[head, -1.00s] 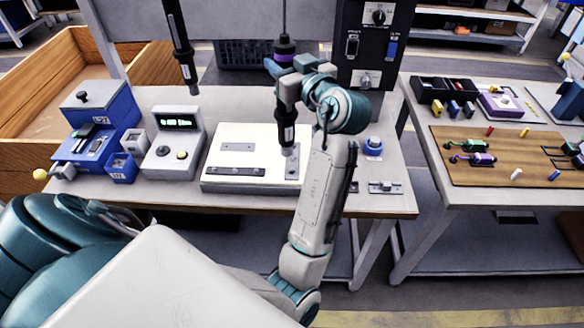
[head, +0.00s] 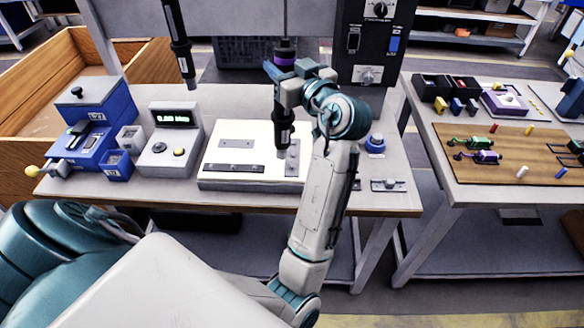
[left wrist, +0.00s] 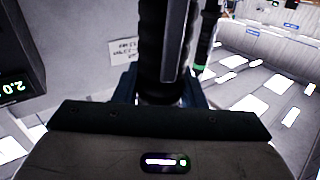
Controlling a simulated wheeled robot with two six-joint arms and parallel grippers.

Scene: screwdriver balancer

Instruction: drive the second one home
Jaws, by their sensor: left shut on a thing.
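My left gripper (head: 283,98) is shut on a black powered screwdriver (head: 283,132) that hangs upright from above, with a purple band over it. In the left wrist view the dark ribbed screwdriver body (left wrist: 163,45) stands between the jaws (left wrist: 165,98). The screwdriver's lower end is over the right part of a white plate (head: 215,183), just left of the upper part of a grey strip (head: 292,165). I cannot tell whether its tip touches anything. Two more strips, one upper (head: 236,143) and one lower (head: 234,168), lie on the plate. Screws are too small to make out. My right gripper is not in view.
A second black tool (head: 180,48) hangs at the upper left. A grey box with a green display (head: 170,140) and a blue device (head: 95,135) stand left of the plate. A blue-topped knob (head: 375,143) is on the right. A black control panel (head: 370,50) stands behind.

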